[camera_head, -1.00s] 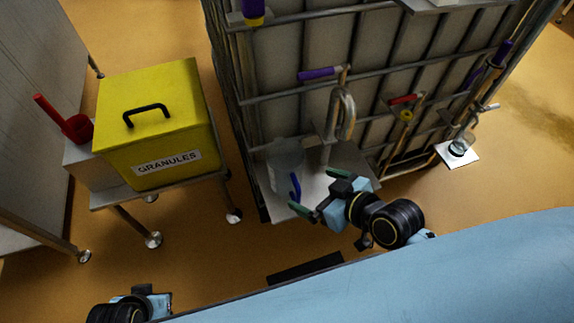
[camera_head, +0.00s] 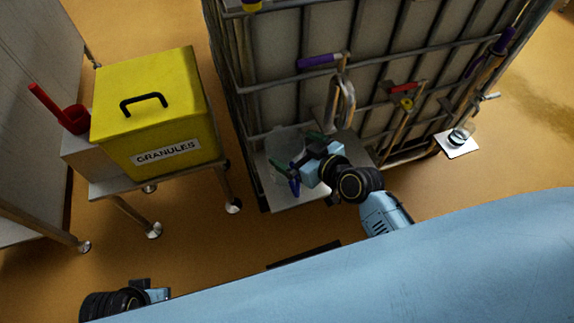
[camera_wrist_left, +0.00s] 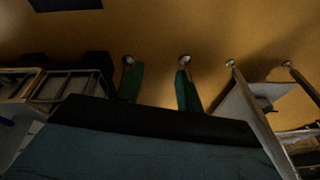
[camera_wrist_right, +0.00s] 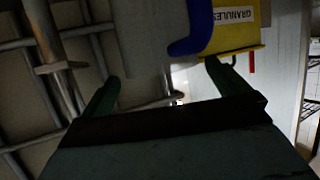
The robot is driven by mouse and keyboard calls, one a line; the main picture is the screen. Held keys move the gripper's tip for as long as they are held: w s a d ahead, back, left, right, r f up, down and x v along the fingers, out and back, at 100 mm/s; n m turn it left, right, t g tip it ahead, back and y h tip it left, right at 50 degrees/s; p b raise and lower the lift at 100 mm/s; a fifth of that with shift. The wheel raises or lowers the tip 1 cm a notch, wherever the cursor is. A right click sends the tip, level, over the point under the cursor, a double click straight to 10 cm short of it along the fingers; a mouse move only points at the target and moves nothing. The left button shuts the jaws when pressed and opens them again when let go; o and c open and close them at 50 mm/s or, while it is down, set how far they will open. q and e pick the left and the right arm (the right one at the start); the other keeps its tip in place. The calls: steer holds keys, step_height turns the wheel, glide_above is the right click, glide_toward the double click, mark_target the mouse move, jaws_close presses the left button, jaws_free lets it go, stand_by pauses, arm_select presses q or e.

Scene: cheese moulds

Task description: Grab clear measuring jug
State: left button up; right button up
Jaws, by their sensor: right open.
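The clear measuring jug (camera_head: 284,143) stands on a pale shelf (camera_head: 282,200) at the foot of the caged tank. Its blue handle (camera_head: 294,186) faces my side. My right gripper (camera_head: 297,155) is open, with its green fingers at the jug and its handle. In the right wrist view the jug (camera_wrist_right: 145,35) and blue handle (camera_wrist_right: 192,30) show ahead of and between the open fingers (camera_wrist_right: 165,85); I cannot tell whether they touch. My left gripper (camera_wrist_left: 160,85) is open and empty over the floor, far from the jug.
The caged tank (camera_head: 370,60) rises behind the jug, with a metal tap pipe (camera_head: 346,105) just right of it. A yellow granules box (camera_head: 155,110) stands on a trolley to the left. A small glass (camera_head: 458,138) sits on a white plate at right. Floor lies between trolley and tank.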

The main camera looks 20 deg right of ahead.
steer(key=b+x, duration=0.1)
steer(key=x, duration=0.2)
steer(key=shift+w+a+f+b, duration=0.2)
steer(key=shift+w+f+b, duration=0.05)
steer(key=shift+f+b, duration=0.15)
steer(key=shift+w+a+f, duration=0.1)
steer(key=shift+w+a, duration=0.15)
steer(key=shift+w, duration=0.25)
arm_select(q)
step_height(320, 180, up, 6)
steer(key=d, duration=0.2)
steer(key=shift+s+f, duration=0.15)
steer(key=shift+s, duration=0.1)
arm_select(e)
steer(key=c, duration=1.1)
arm_select(q)
steer(key=shift+w, duration=0.1)
